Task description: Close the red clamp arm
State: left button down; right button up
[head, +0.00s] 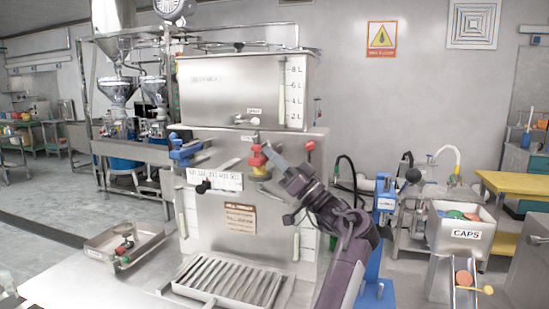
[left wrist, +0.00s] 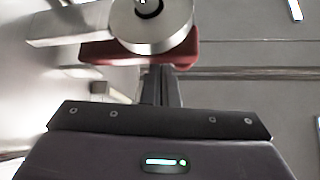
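A red clamp-like part (head: 257,158) sits above a yellow piece (head: 261,172) on the front of the steel machine. A red knob (head: 309,145) stands on a short upright stem to its right; I cannot tell which of the two is the clamp arm. In the left wrist view a red bar (left wrist: 105,51) lies partly behind a round metal disc (left wrist: 152,25). My left fingers (left wrist: 161,85) look together below the bar; their tips are hidden. My right gripper is not in view.
The machine's steel tank (head: 240,90) rises above the gripper. A blue clamp (head: 184,149) is on its left side. A slatted drip tray (head: 228,281) and a shallow metal tray (head: 108,243) lie below. A blue stand (head: 383,200) and a CAPS bin (head: 462,236) stand to the right.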

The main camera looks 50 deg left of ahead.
pick_arm(q)
jog(key=shift+f, duration=0.2)
jog(key=w+d+b, duration=0.3)
jog(key=w+d, duration=0.1)
jog(key=d, duration=0.8)
jog(key=shift+d+f, duration=0.2)
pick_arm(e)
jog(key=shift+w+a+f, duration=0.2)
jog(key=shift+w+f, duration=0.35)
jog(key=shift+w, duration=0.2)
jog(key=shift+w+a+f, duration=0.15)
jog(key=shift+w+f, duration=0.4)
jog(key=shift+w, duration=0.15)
